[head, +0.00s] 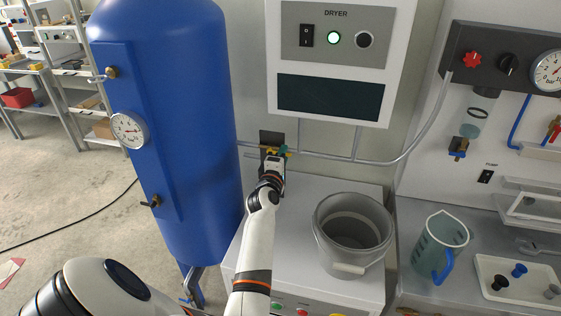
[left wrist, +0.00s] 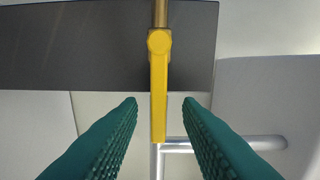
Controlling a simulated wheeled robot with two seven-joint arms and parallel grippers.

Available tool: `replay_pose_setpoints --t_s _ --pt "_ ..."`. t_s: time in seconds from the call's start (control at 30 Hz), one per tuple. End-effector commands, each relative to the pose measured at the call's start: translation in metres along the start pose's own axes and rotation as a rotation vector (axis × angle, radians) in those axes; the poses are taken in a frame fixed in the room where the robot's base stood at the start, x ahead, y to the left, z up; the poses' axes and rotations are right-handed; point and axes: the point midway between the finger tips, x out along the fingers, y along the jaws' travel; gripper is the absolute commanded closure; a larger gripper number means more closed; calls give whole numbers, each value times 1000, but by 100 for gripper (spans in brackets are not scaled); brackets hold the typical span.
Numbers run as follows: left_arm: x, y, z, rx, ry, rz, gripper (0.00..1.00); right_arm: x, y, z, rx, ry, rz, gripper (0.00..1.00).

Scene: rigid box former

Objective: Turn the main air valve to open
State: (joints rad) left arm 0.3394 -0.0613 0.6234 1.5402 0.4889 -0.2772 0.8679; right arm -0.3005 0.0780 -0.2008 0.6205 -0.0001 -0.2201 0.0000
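The main air valve has a yellow lever (left wrist: 158,95) with a hex-headed pivot at its upper end, below a brass stem. In the left wrist view the lever runs straight down the picture, between the two green ribbed fingers of my left gripper (left wrist: 160,103). The fingers are open, with a gap on both sides of the lever. In the head view my left gripper (head: 274,153) is at the pipe between the blue tank and the dryer and covers most of the valve. My right gripper is not in view.
A blue tank (head: 175,120) with a gauge (head: 130,130) stands left of my arm. The dryer (head: 338,60) hangs above right, its green light on. A grey bucket (head: 352,235) and a jug (head: 438,250) stand to the right. A dark plate (left wrist: 70,45) lies behind the valve.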

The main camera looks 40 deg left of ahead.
Motion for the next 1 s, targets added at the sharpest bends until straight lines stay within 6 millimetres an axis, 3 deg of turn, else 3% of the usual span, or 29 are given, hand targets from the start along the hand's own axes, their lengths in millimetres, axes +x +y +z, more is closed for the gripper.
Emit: replay_pose_setpoints --t_s 0.3,0.6,1.0 --pt "-57 -3 -1 2 1 5 68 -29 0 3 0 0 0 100" --pt "-107 -1 -2 0 1 1 68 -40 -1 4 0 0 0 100" --pt "-116 -1 -2 -1 2 -1 68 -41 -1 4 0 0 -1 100"
